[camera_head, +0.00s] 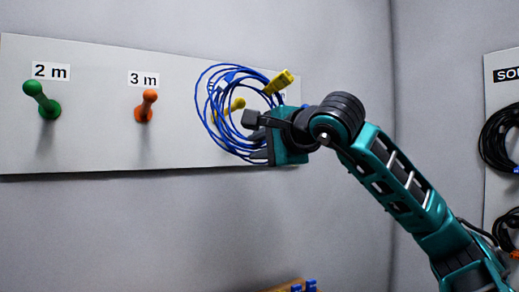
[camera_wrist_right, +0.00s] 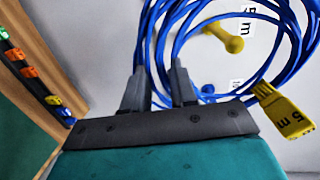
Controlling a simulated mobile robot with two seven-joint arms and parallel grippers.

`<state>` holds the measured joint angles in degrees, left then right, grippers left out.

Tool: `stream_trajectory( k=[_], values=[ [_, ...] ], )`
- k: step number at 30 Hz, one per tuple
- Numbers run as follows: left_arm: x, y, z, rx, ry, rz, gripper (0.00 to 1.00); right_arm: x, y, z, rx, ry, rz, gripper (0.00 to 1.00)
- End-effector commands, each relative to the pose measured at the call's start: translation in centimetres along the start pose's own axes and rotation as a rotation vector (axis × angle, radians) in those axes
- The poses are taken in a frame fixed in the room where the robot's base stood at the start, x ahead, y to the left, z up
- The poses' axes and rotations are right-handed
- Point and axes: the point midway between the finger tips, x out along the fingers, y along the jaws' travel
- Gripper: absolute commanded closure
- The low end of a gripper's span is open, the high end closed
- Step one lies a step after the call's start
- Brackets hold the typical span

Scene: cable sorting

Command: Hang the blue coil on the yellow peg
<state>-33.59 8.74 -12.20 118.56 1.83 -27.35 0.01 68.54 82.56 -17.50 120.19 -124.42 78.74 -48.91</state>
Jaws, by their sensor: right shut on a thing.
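The blue coil (camera_head: 206,98) is a bundle of thin loops with a yellow tag (camera_head: 278,82), marked "5 m" in the wrist view (camera_wrist_right: 284,112). My right gripper (camera_head: 262,138) is shut on the coil's lower right side, close to the board. Its two dark fingers show in the wrist view (camera_wrist_right: 160,88) with strands rising from between them. The yellow peg (camera_head: 237,104) shows through the coil's opening in the head view, and inside the loops in the wrist view (camera_wrist_right: 222,37). I cannot tell whether the loops are around the peg or in front of it. My left gripper is out of view.
The pale board (camera_head: 100,100) carries a green peg (camera_head: 42,99) under "2 m" and an orange peg (camera_head: 147,105) under "3 m". A blue peg (camera_wrist_right: 208,91) shows behind the coil. Black cables (camera_head: 498,138) hang on another board at far right.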

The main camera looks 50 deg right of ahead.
Motion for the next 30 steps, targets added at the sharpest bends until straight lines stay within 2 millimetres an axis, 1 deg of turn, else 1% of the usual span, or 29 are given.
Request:
stream_trajectory(
  k=[1,3,8,18,30],
  values=[
    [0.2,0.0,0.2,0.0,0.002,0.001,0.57,-0.7,-0.6,-0.5,0.005,0.016,-0.025,1.0],
    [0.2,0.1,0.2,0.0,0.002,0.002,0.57,-1.2,-1.2,-1.0,0.006,0.03,-0.042,1.0],
    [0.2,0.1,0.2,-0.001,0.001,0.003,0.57,-1.3,-1.6,-1.3,0.007,0.041,-0.049,1.0],
    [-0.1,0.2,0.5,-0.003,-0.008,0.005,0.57,0.9,-1.6,-1.3,0.007,0.038,-0.046,1.0],
    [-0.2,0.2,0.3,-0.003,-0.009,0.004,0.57,3.7,-1.7,-1.4,0.006,0.038,-0.045,1.0]
  ],
)
